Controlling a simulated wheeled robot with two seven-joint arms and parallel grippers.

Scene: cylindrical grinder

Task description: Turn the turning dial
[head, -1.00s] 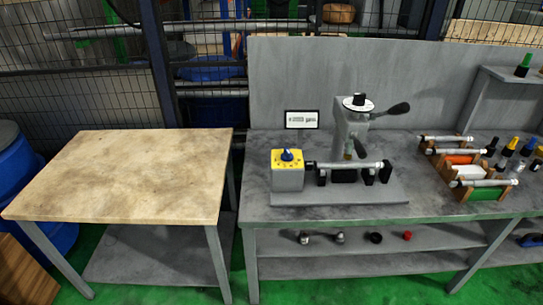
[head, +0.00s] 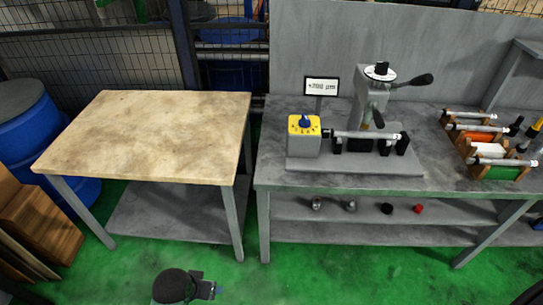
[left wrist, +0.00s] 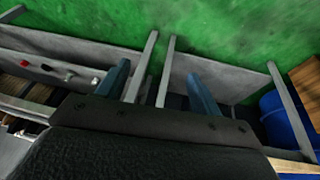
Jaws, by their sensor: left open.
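The turning dial (head: 305,121) is a small blue knob on the yellow top of a grey box (head: 303,145). The box stands at the left end of the grinder's base plate on the grey workbench. My left gripper (head: 207,290) shows at the bottom of the head view, low in front of the tables and well away from the dial. In the left wrist view its two blue-grey fingers (left wrist: 160,88) are spread apart with nothing between them. The dial is not visible in the left wrist view. My right gripper is not in view.
A wooden-topped table (head: 150,135) stands left of the workbench (head: 370,186), with a gap between them. A small display (head: 321,86) stands behind the dial box. A lever (head: 415,80) juts from the grinder. Racks (head: 480,145) with cylindrical parts stand right. Green floor in front is clear.

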